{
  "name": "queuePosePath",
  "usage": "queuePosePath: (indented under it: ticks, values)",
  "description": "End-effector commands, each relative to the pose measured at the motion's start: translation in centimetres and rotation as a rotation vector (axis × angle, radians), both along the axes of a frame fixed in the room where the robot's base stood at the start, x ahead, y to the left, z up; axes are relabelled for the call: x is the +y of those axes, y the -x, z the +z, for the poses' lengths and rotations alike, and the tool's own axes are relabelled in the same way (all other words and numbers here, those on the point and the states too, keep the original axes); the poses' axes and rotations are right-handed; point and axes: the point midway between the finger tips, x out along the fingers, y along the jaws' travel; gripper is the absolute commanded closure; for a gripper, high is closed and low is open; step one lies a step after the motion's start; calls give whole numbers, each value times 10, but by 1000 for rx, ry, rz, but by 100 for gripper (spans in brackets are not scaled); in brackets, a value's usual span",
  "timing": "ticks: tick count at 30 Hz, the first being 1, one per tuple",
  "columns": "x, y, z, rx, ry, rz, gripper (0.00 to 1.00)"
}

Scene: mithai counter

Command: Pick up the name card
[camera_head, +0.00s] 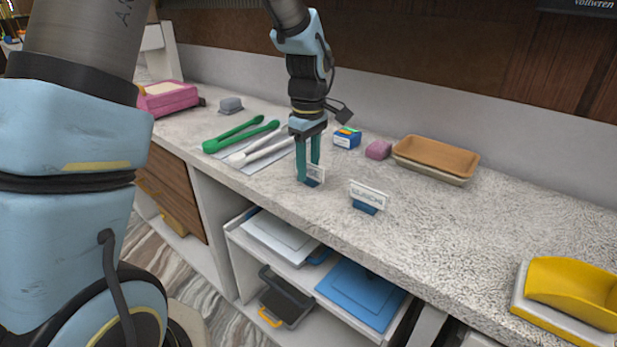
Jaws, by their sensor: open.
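The other name card (369,195) stands a little to the right, nearer the front edge, clear of the gripper. The writing on both is too small to read.
Green tongs (240,136) and white tongs (262,150) lie left of the gripper. A small blue box (347,139), a pink block (378,150) and a tan tray (436,157) are behind and right. A yellow scoop (572,290) sits far right. Shelves are below the counter (450,240).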

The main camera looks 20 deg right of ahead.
Motion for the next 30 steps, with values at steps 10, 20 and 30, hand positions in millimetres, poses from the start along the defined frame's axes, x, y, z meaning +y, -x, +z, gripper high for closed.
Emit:
queuePosePath:
  ticks: [10, 20, 30]
  values:
    - [0, 0, 0, 0, 0, 0, 84]
    - [0, 0, 0, 0, 0, 0, 100]
    - [0, 0, 2, 0, 1, 0, 100]
